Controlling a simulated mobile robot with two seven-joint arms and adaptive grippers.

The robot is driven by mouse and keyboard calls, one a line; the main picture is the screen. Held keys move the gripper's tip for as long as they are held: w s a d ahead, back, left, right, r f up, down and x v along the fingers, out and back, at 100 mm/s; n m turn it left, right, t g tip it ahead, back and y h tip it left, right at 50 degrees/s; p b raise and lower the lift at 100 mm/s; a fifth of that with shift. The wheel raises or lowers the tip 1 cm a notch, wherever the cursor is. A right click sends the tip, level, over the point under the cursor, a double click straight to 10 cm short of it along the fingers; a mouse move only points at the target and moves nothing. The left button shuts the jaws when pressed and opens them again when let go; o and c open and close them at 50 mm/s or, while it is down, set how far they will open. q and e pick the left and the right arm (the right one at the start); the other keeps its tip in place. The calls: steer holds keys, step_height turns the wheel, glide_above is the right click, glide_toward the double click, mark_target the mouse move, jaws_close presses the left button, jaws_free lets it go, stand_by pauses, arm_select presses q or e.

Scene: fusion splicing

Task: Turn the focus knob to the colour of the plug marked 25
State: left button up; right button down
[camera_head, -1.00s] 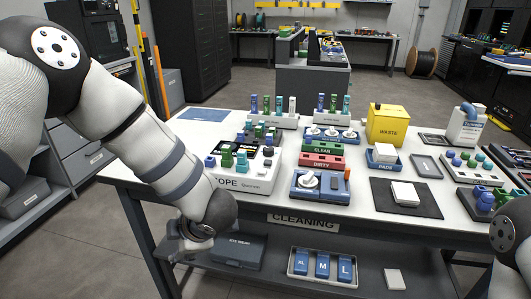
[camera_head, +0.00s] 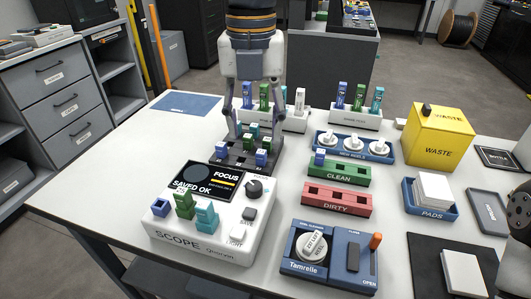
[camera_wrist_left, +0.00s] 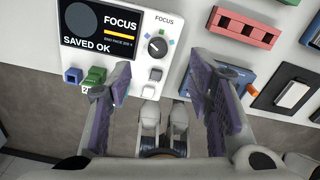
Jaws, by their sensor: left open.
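The white scope (camera_head: 225,240) stands at the table's front left, its screen reading FOCUS and SAVED OK. Its dark focus knob (camera_head: 254,188) also shows in the left wrist view (camera_wrist_left: 157,46), with blue, green and teal marks around it; I cannot tell its exact pointing. On the scope are a blue plug (camera_head: 160,208), a green plug (camera_head: 184,205) and a teal plug (camera_head: 206,217). In the wrist view the green plug's (camera_wrist_left: 95,76) label begins with 2; a finger hides the rest. My left gripper (camera_head: 253,138) is open and empty, fingers down. My right gripper is out of view.
A dark rack (camera_head: 229,156) with plugs stands behind the scope. To the right are the green CLEAN block (camera_head: 352,178), red DIRTY block (camera_head: 312,201) and blue Tamrelie device (camera_head: 328,268). A yellow waste box (camera_head: 438,145) stands farther right.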

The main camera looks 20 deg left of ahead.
mark_target(254, 185)
arm_select(q)
steer(key=s+f, duration=0.2)
steer(key=f, duration=0.9)
steer(key=shift+w+f, duration=0.2)
jaws_close()
